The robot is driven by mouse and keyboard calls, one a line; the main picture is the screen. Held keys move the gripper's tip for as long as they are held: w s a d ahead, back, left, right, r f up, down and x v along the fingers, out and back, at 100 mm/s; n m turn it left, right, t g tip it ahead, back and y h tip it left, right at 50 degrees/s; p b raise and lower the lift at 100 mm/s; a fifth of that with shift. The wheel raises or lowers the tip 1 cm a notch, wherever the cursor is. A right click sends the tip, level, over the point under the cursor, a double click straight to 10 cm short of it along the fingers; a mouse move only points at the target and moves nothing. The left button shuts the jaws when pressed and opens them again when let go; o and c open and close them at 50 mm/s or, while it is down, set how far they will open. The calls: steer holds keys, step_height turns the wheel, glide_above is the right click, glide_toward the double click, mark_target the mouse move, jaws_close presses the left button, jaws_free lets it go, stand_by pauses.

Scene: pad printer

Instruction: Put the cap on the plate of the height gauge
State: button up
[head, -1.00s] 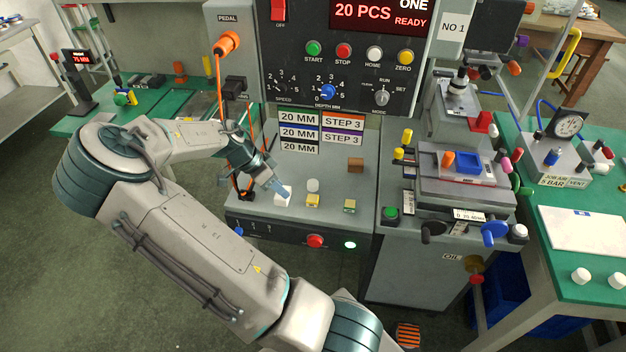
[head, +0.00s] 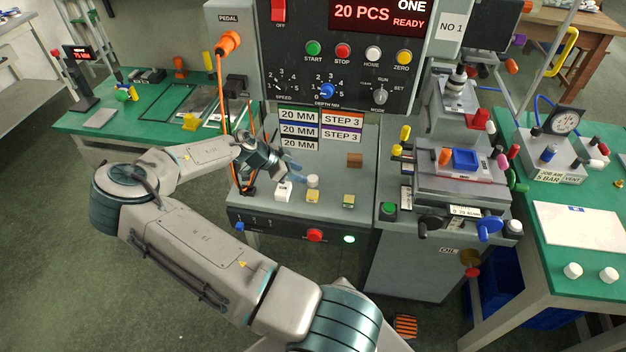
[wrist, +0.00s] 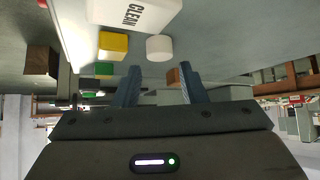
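A small white round cap (head: 313,180) stands on the grey machine deck, and it also shows in the wrist view (wrist: 159,48). My gripper (head: 301,180) is low over the deck, just left of the cap. In the wrist view its two fingers (wrist: 160,76) are apart with nothing between them, and the cap lies just beyond the tips, roughly in line with the gap. A stand with a red 75 MM display (head: 78,55), which looks like the height gauge, is on the green table at far left. Its plate is too small to make out surely.
A white block marked CLEAN (wrist: 135,12) is close by the gripper. An orange cable (head: 221,85) hangs behind my arm. Two other white caps (head: 573,270) are on the right table.

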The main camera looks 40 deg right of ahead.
mark_target(311, 178)
steer(key=x, duration=0.5)
steer(key=shift+d+f+p, duration=0.15)
steer(key=shift+f+p, duration=0.05)
steer(key=shift+p, duration=0.15)
steer(key=c, duration=0.7)
